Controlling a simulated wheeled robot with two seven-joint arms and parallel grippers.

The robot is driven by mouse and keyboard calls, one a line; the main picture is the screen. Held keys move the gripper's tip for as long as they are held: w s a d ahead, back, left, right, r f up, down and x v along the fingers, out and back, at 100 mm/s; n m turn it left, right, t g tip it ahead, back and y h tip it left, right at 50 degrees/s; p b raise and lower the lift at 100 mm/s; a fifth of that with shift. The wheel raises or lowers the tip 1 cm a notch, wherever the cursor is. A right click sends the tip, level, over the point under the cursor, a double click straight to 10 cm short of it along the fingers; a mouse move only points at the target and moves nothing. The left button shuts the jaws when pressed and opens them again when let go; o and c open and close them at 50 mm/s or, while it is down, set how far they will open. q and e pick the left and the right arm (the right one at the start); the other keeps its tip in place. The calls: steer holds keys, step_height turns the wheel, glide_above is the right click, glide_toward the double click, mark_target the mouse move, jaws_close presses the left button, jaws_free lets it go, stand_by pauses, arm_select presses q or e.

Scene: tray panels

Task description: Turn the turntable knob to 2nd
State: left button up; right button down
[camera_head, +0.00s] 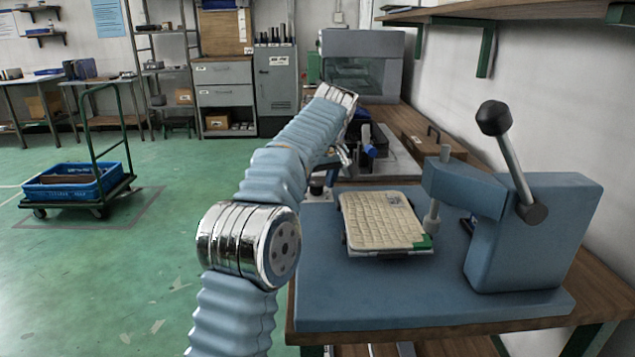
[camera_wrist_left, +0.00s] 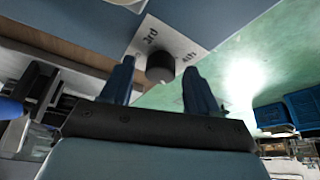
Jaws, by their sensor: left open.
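The dark round knob (camera_wrist_left: 160,64) shows in the left wrist view on a pale label plate (camera_wrist_left: 152,38) printed "3rd" and "4th". No "2nd" mark is visible there. My left gripper (camera_wrist_left: 158,72) is open, with one blue finger on each side of the knob. I cannot tell whether the fingers touch it. In the head view my left arm reaches forward, and its gripper (camera_head: 344,156) is partly hidden beside the blue bench fixture. My right gripper is not in view.
A cream gridded panel (camera_head: 382,221) lies on the blue base plate (camera_head: 400,295). A blue press with a black-knobbed lever (camera_head: 515,160) stands at right. A wooden shelf (camera_head: 500,14) overhangs the bench. A cart with a blue crate (camera_head: 75,182) stands on the open green floor at left.

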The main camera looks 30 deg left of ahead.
arm_select(q)
steer(key=shift+c, duration=0.2)
steer(key=c, duration=1)
steer(key=shift+r+m, duration=0.1)
steer(key=shift+m, duration=0.2)
